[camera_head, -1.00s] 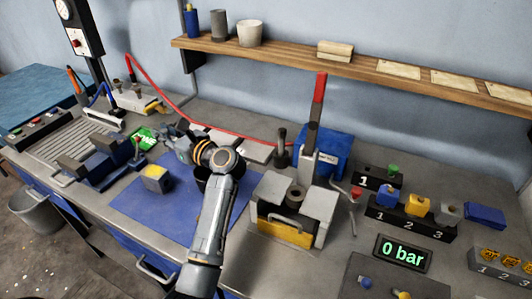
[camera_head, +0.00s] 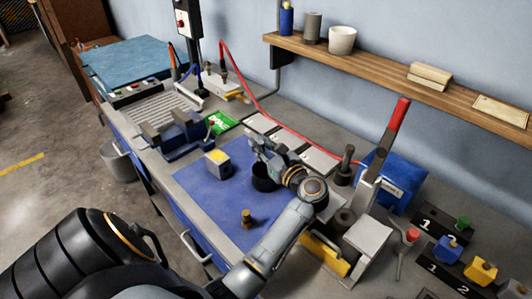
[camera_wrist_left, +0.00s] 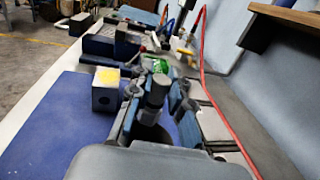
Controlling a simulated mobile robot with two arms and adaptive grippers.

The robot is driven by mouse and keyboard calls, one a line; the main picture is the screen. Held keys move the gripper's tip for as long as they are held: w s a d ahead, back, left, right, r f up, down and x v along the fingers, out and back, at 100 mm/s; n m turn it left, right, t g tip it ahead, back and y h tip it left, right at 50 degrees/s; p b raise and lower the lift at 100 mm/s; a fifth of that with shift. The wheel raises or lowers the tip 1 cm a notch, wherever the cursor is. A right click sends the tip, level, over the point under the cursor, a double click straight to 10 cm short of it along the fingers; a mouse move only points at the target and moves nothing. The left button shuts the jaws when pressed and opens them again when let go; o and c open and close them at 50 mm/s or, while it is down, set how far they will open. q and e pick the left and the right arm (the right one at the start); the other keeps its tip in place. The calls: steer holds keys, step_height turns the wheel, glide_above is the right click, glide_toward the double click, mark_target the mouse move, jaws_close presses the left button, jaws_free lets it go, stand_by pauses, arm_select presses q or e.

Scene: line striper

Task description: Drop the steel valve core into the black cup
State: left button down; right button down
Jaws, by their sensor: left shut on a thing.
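My left gripper (camera_head: 262,152) is over the blue mat, just above the black cup (camera_head: 265,180). In the left wrist view its fingers (camera_wrist_left: 157,100) are shut on the steel valve core (camera_wrist_left: 157,88), a grey stepped cylinder held roughly upright. The dark cup (camera_wrist_left: 150,134) shows below and between the fingers, partly hidden by the gripper body. In the head view the core is hard to make out among the fingers. My right gripper is not in view.
A grey block with a yellow top (camera_head: 217,162) and a small brass piece (camera_head: 247,219) stand on the blue mat (camera_head: 200,190). A blue vise (camera_head: 175,135) is at the left. A red-handled press (camera_head: 385,150) and a yellow-fronted fixture (camera_head: 325,258) stand right of the arm.

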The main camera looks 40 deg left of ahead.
arm_select(q)
steer(key=shift+s+f, duration=0.1)
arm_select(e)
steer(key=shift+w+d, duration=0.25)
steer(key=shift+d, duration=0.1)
arm_select(q)
steer(key=c, duration=1.2)
jaws_free()
steer(key=shift+o, duration=0.2)
steer(key=v, duration=0.7)
steer(key=shift+d, duration=0.25)
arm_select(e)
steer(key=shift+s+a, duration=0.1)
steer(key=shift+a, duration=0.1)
arm_select(q)
steer(key=shift+s, duration=0.1)
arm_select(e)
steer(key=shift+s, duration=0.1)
